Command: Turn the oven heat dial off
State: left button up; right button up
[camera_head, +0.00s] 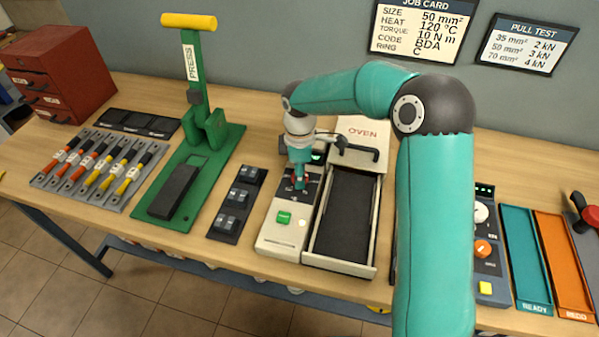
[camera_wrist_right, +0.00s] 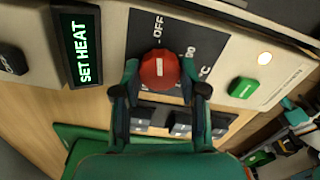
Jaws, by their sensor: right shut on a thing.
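The red heat dial (camera_wrist_right: 160,70) sits on the dark panel of the oven's control box (camera_head: 276,241). In the right wrist view, OFF is printed by the dial and a short white mark shows on its face. I cannot tell which setting the mark points to. My right gripper (camera_head: 299,182) comes down over the dial, with one finger on each side, shut on it. The fingers largely hide the dial in the head view. The display (camera_wrist_right: 78,47) reads SET HEAT in green. The oven (camera_head: 361,131) has its dark tray drawer (camera_head: 307,257) pulled out. My left gripper is not in view.
A green button (camera_head: 284,217) and a lit lamp (camera_wrist_right: 264,58) are on the same box. Small dark blocks (camera_head: 237,198) and a green press (camera_head: 215,150) stand to the left. My right arm passes over the drawer. Teal and orange trays (camera_head: 524,261) lie at the right.

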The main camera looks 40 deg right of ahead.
jog(key=o, duration=1.1)
jog(key=shift+o, duration=0.2)
jog(key=shift+r, duration=0.15)
notch_tip(320, 180, up, 12)
jog(key=shift+f, duration=0.2)
